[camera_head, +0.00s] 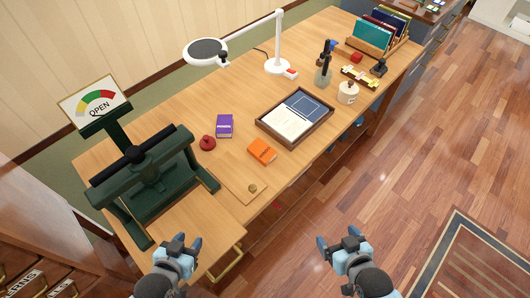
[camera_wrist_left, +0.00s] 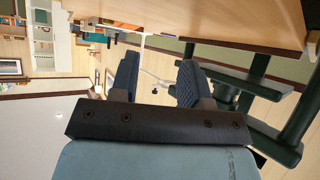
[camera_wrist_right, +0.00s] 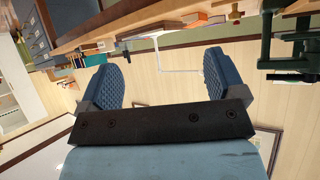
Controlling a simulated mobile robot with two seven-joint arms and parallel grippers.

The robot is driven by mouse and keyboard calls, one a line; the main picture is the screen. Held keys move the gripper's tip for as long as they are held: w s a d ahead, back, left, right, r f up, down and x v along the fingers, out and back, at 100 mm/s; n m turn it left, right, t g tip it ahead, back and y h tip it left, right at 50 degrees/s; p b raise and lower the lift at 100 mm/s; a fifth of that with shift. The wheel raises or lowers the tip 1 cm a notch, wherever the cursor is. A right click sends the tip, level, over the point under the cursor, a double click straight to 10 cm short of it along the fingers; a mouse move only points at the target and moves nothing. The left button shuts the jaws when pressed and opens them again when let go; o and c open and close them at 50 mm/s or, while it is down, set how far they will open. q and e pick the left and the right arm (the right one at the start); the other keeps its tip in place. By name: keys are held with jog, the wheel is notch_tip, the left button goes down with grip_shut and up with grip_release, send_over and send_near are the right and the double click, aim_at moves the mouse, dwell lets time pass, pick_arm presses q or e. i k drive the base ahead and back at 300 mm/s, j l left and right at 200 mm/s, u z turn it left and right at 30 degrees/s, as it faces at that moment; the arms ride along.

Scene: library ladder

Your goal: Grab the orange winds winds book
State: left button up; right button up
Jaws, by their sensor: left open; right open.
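An orange book (camera_head: 262,151) lies flat near the front edge of the wooden table, between the tray and a thin board; its title is too small to read. My left gripper (camera_head: 181,243) is open and empty, in front of the table's near left end, below and left of the book. It also shows in the left wrist view (camera_wrist_left: 158,80). My right gripper (camera_head: 338,241) is open and empty, over the floor in front of the table, below and right of the book. It also shows in the right wrist view (camera_wrist_right: 162,75). Neither gripper touches the book.
A purple book (camera_head: 224,126) and a dark red object (camera_head: 207,143) lie left of the orange book. A dark tray (camera_head: 321,132) lies to its right. A dark green press (camera_head: 150,180) fills the table's left end. A white lamp (camera_head: 277,66) stands behind. Floor is free at right.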

aim_at(262, 151)
jog(key=i+l+u, duration=0.1)
jog(key=u, duration=1)
jog(key=l+u, duration=0.85)
jog(key=l, duration=0.45)
jog(key=k+l+u, duration=0.15)
jog(key=l, duration=0.25)
jog(key=k+l, duration=0.1)
jog(key=l, duration=0.35)
jog(key=k+l+u, duration=0.15)
jog(key=l, duration=0.25)
jog(key=i, duration=0.05)
